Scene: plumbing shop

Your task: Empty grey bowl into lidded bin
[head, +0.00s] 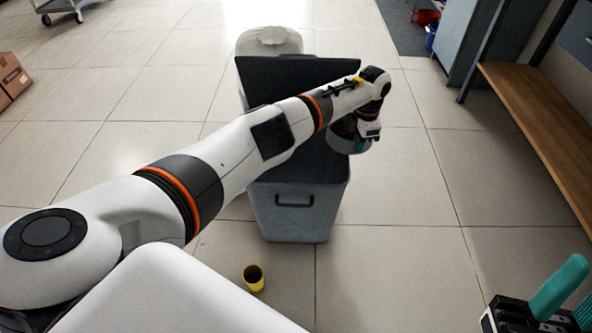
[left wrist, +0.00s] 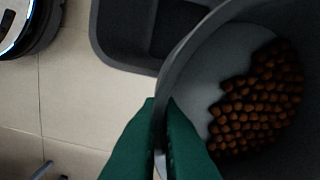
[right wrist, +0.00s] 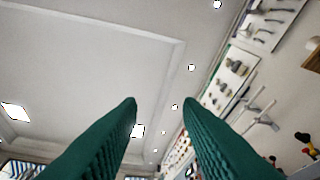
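The grey bin (head: 298,215) stands on the floor with its dark lid (head: 290,78) raised at the back. Its dark opening also shows in the left wrist view (left wrist: 112,52). My left arm crosses in front of it. My left gripper (head: 361,142) is shut on the rim of the grey bowl (head: 340,130), at the bin's right side. In the left wrist view the bowl (left wrist: 205,75) holds many brown round pieces (left wrist: 255,105), gathered on one side. The bowl overlaps the bin's edge there; its height above it is unclear. My right gripper (right wrist: 160,102) is open and empty.
A yellow cup (head: 253,278) stands on the floor in front of the bin. A white rounded object (head: 268,40) is behind the lid. A wooden bench (head: 540,125) is at the right, and cardboard boxes (head: 12,76) at the far left.

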